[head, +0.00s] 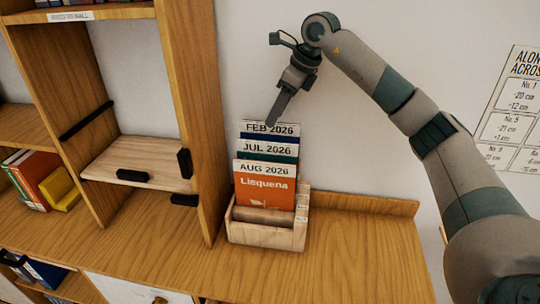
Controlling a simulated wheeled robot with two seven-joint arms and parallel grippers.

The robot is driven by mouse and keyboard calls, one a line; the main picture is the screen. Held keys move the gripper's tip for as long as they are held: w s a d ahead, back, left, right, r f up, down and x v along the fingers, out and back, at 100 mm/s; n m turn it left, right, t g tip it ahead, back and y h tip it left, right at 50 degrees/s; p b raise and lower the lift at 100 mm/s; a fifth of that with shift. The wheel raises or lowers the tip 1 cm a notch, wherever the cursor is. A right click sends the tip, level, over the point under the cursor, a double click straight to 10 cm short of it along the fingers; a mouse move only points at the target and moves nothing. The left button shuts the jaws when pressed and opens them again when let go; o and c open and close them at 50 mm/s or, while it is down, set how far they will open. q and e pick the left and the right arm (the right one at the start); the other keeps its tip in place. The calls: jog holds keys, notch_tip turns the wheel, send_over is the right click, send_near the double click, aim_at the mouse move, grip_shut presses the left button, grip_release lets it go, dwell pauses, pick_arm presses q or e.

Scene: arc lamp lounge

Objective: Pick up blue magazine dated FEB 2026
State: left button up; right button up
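The blue magazine dated FEB 2026 (270,129) stands upright at the back of a wooden holder (262,234). Only its white date strip and a band of blue show. In front of it stand a green magazine dated JUL 2026 (269,149) and an orange magazine dated AUG 2026 (264,190), which hide its lower part. My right gripper (276,113) points down just above the top of the blue magazine in the picture. Its fingers show edge-on, so their opening and any contact cannot be told. My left gripper is not in view.
The holder stands on a wooden cabinet top (352,258) against the wall, close to a tall shelf upright (186,110) on its left. The top is clear to the right. Books (36,180) stand on the left shelf. A printed chart (512,125) hangs on the right wall.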

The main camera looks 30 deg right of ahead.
jog(key=shift+p+x, duration=0.75)
jog(key=shift+x, duration=0.05)
jog(key=p+x, duration=0.1)
jog(key=x, duration=0.2)
jog(key=shift+a+f, duration=0.1)
jog(key=shift+f, duration=0.1)
jog(key=shift+w+f, duration=0.1)
jog(key=shift+f, duration=0.25)
dwell(0.5)
grip_shut()
jog(key=shift+r, duration=0.15)
dwell(1.1)
